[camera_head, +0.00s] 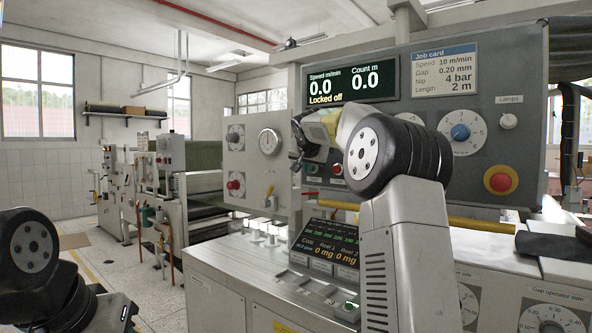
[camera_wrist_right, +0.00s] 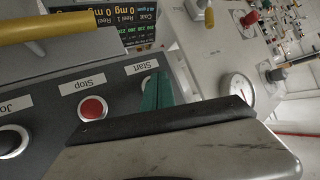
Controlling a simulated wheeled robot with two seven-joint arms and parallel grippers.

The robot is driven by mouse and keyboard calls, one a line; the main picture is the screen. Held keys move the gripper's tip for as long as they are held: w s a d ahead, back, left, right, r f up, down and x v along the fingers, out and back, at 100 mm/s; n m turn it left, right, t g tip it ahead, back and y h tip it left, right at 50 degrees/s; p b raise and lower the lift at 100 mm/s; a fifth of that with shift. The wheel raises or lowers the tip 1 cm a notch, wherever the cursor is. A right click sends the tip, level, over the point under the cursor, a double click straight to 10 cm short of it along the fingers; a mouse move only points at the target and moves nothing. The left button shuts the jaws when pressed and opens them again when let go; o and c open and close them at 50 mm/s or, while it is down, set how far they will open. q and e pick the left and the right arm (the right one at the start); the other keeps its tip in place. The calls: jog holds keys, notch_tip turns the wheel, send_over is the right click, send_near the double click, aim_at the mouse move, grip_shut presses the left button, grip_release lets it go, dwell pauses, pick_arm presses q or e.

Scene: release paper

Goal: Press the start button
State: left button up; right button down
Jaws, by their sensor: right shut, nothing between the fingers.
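The control panel (camera_head: 530,130) fills the right of the head view; its display (camera_head: 350,85) reads 0.0 and "Locked off". In the right wrist view, seen upside down, the Start label (camera_wrist_right: 142,68) shows beside the green fingertips of my right gripper (camera_wrist_right: 156,92). The fingers are shut and empty, in front of the Start position; the start button is hidden, and I cannot tell whether they touch it. In the head view my right gripper (camera_head: 298,158) is at the panel's lower left. My left arm shows at lower left, its fingers unclear.
The red Stop button (camera_wrist_right: 92,108) is next to the Start label, with the black Jog button (camera_wrist_right: 10,142) beyond. A red emergency stop (camera_head: 500,180) is at the panel's right. A yellow bar (camera_head: 480,224) runs below the panel. A small screen (camera_head: 328,243) stands below my right gripper.

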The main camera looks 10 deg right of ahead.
dwell(0.3)
jog(key=shift+s+a, duration=0.55)
jog(key=shift+a, duration=0.15)
jog(key=s+a, duration=0.1)
jog(key=a, duration=0.1)
jog(key=s+a, duration=0.2)
dwell(0.3)
dwell(0.5)
jog(key=s+a+f+n+g+y, duration=0.1)
jog(key=s+f, duration=0.6)
jog(key=s, duration=0.7)
jog(key=s+a+f+n+g+y, duration=0.2)
jog(key=s+f, duration=0.6)
jog(key=s, duration=0.6)
jog(key=s+a+f+n+g+y, duration=0.2)
jog(key=s+f, duration=0.5)
jog(key=s, duration=0.7)
jog(key=shift+s+a+f+n+g, duration=0.2)
jog(key=shift+a+f+n+g, duration=0.2)
jog(key=shift+a+n, duration=0.35)
